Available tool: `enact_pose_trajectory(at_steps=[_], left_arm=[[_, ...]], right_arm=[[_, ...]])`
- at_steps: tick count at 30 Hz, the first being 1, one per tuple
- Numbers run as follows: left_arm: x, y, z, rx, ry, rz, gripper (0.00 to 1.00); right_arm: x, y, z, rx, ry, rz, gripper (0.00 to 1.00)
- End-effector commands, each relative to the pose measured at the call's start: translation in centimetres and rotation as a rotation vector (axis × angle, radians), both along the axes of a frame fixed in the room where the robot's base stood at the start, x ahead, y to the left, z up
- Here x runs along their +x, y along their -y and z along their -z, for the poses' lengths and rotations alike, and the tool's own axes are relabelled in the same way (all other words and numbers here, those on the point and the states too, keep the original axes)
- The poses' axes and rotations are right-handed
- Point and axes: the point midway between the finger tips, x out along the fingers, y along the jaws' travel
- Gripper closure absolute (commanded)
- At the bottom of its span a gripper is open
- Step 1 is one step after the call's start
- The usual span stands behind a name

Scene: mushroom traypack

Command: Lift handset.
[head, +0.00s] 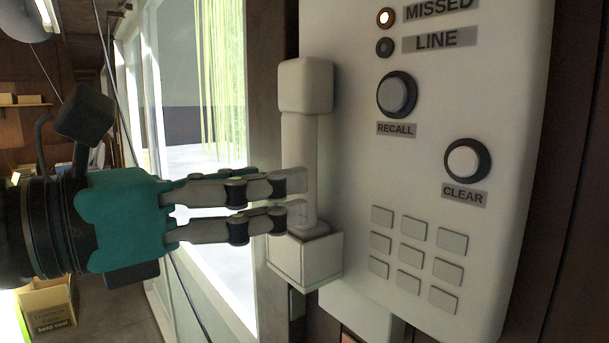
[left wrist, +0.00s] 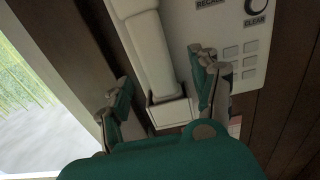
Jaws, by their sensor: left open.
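The white handset (head: 306,130) stands upright on the left side of the wall panel, its lower end in a white box-shaped cradle (head: 306,262). It also shows in the left wrist view (left wrist: 150,52), tilted in the picture, with the cradle (left wrist: 170,112) below it. My left gripper (head: 296,197) is open, its fingertips at the lower part of the handset's shaft. In the left wrist view the fingers (left wrist: 163,88) stand on either side of the handset's lower end. Contact cannot be told. My right gripper is not in view.
The white panel (head: 350,200) carries a RECALL button (head: 397,95), a CLEAR button (head: 463,162), a keypad (head: 417,258) and a lit MISSED lamp (head: 385,17). A bright window (head: 205,110) lies left of it. A cardboard box (head: 47,308) is at lower left.

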Motion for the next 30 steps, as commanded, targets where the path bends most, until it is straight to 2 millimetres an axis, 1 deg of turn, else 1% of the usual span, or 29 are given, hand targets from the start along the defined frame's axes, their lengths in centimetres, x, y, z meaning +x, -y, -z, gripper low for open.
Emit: enact_pose_trajectory(at_steps=[5,9,12,16,21,22,23,30], left_arm=[[1.0,1.1,-0.3,0.0,-0.005,0.001,0.37],[2.4,2.8,-0.5,0.0,-0.006,0.003,0.37],[3.1,3.8,-0.4,-0.001,-0.004,0.002,0.37],[3.5,4.2,-0.2,0.0,-0.002,0.0,0.37],[3.5,4.2,-0.1,0.0,-0.002,-0.001,0.37],[3.5,4.2,-0.2,-0.001,-0.001,-0.001,0.38],[3.5,4.2,-0.2,-0.001,-0.001,-0.001,0.42],[3.5,4.2,-0.2,-0.001,-0.001,-0.001,0.73]], right_arm=[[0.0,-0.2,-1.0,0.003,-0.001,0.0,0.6],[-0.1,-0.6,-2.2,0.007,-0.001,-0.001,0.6],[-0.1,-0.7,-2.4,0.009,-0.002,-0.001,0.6],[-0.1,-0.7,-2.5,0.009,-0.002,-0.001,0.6],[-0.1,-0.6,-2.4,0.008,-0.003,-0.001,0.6],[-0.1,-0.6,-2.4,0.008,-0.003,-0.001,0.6],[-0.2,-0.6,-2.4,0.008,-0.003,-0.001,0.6],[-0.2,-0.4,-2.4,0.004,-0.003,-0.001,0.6]])
